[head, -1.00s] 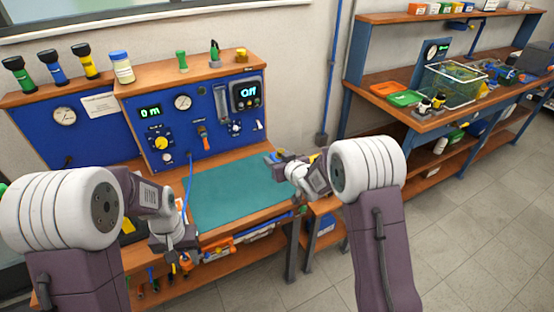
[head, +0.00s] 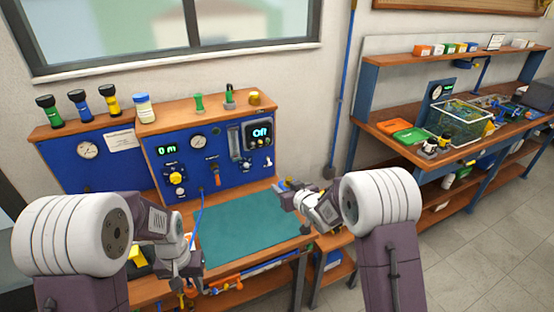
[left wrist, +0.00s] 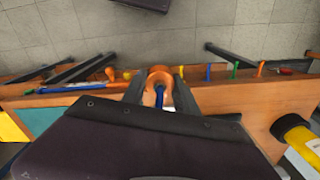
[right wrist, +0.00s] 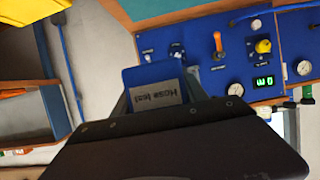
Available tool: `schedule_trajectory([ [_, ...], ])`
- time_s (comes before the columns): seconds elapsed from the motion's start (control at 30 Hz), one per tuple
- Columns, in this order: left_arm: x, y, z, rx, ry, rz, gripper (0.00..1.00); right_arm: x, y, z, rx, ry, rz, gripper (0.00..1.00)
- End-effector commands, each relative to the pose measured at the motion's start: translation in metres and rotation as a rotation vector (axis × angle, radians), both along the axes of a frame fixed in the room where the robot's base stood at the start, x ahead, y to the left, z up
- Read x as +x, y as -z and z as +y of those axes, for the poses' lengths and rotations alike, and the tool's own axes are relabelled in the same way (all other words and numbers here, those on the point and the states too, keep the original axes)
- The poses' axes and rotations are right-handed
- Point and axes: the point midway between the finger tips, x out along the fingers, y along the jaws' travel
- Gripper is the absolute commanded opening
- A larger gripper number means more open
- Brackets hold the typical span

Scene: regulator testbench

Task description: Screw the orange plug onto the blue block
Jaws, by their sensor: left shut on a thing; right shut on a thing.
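The orange plug (left wrist: 159,71) shows as a ring between the fingers of my left gripper (left wrist: 160,88), which is shut on it. Something blue, apparently the hose, runs through its middle. In the head view my left gripper (head: 187,284) is low at the bench's front edge, and the plug is hard to make out there. My right gripper (right wrist: 153,98) is shut on the blue block (right wrist: 146,76), which carries a white label that seems to read "Hose test". In the head view my right gripper (head: 284,192) is at the mat's right edge. Plug and block are well apart.
The green mat (head: 250,225) is clear. Behind it stands the blue test panel (head: 205,165) with gauges, knobs and a blue hose (head: 198,215). Tools hang along the bench's front edge. A second bench (head: 400,148) with a wire basket (head: 458,122) stands at the right.

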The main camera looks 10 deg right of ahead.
Motion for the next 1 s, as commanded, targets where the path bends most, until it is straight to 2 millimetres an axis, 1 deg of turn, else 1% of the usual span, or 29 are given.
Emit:
schedule_trajectory([
  [1.0, 0.0, 0.0, 0.0, 0.0, 0.0, 0.0, 0.0, -0.176, -0.052, 0.083, 0.0, -0.534, -0.003, 0.0],
])
